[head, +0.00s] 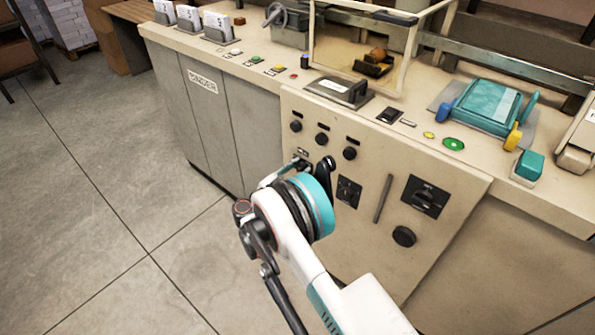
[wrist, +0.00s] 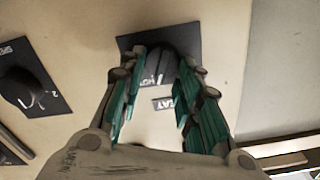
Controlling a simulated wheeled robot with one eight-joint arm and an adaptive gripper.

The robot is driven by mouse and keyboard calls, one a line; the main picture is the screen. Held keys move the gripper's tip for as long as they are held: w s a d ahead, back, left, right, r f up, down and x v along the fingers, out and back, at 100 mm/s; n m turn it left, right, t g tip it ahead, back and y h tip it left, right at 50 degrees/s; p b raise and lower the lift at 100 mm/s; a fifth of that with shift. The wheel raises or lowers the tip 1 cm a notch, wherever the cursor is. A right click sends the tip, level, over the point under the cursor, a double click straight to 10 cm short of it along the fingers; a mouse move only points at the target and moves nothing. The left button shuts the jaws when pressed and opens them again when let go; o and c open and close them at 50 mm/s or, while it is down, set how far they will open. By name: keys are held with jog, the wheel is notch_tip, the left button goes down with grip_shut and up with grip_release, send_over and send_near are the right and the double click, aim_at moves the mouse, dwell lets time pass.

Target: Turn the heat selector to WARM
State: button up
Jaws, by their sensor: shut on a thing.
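The heat selector is a dark knob (wrist: 160,62) on a dark square plate, seen in the wrist view at the top centre. A small label ending in "EAT" (wrist: 178,103) sits just below the plate. My gripper (wrist: 161,70) has its two teal-sided fingers on either side of the knob, shut on it. White lettering on the plate shows between the fingers, but I cannot read it surely. Which mark the knob points to is hidden. In the head view my gripper (head: 316,166) is at the panel front, and my wrist largely hides the selector.
Another dial plate (wrist: 35,85) lies left in the wrist view. In the head view, three round knobs (head: 322,138) sit above my gripper; a square dial (head: 348,191), a vertical slot (head: 383,198) and a larger switch (head: 425,197) are to its right.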

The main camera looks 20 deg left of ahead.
jog(key=n, duration=0.6)
jog(key=shift+w+a, duration=0.15)
jog(key=shift+a, duration=0.2)
jog(key=n, duration=0.6)
jog(key=shift+w+a+n, duration=0.1)
jog(key=shift+a+n, duration=0.15)
jog(key=shift+n, duration=0.05)
jog(key=o, duration=1)
jog(key=shift+c, duration=0.2)
jog(key=v, duration=1.2)
jog(key=shift+d, duration=0.1)
